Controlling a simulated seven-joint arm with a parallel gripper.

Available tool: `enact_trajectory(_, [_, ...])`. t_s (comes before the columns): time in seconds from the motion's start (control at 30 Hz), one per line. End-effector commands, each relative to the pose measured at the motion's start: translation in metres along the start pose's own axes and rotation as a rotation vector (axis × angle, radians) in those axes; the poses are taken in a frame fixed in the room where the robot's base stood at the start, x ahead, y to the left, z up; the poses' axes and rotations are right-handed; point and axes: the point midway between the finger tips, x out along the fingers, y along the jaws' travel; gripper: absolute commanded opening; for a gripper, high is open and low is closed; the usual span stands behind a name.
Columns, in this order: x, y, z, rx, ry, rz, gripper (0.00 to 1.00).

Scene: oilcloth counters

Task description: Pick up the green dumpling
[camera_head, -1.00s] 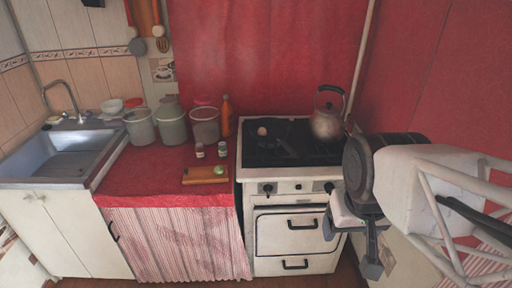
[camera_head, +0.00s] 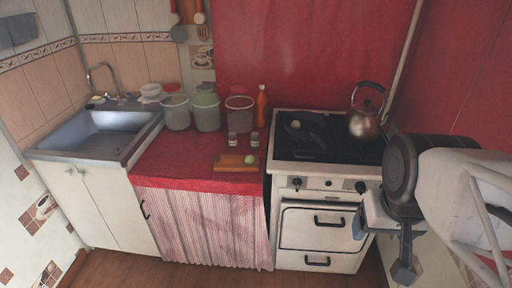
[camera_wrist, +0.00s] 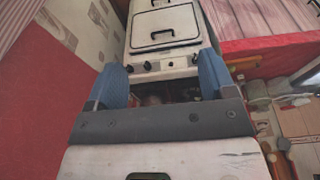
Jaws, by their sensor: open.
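The green dumpling (camera_head: 251,159) sits on the right part of a small wooden board (camera_head: 228,163). The board lies on the red oilcloth counter (camera_head: 180,165) near its front edge, left of the stove. My gripper (camera_head: 404,272) hangs at the right, in front of the stove's right side, well away from the dumpling. In the wrist view, its two blue fingers (camera_wrist: 162,82) stand wide apart with nothing held between them. I cannot make out the dumpling in the wrist view.
The stove (camera_head: 318,215) carries a kettle (camera_head: 365,120) and a small round item (camera_head: 295,124). Two small jars (camera_head: 254,139) stand behind the board. Several canisters (camera_head: 207,115) and an orange bottle (camera_head: 261,105) stand farther back. A sink (camera_head: 100,135) is at left.

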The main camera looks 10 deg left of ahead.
Motion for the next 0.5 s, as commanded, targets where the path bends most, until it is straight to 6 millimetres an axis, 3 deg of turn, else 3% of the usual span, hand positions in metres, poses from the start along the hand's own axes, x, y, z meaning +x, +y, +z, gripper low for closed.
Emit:
enact_trajectory(0.27, [-0.001, -0.001, -0.006, 0.014, -0.002, -0.001, 0.77])
enact_trajectory(0.5, [-0.003, -0.007, -0.039, 0.094, -0.015, -0.004, 0.77])
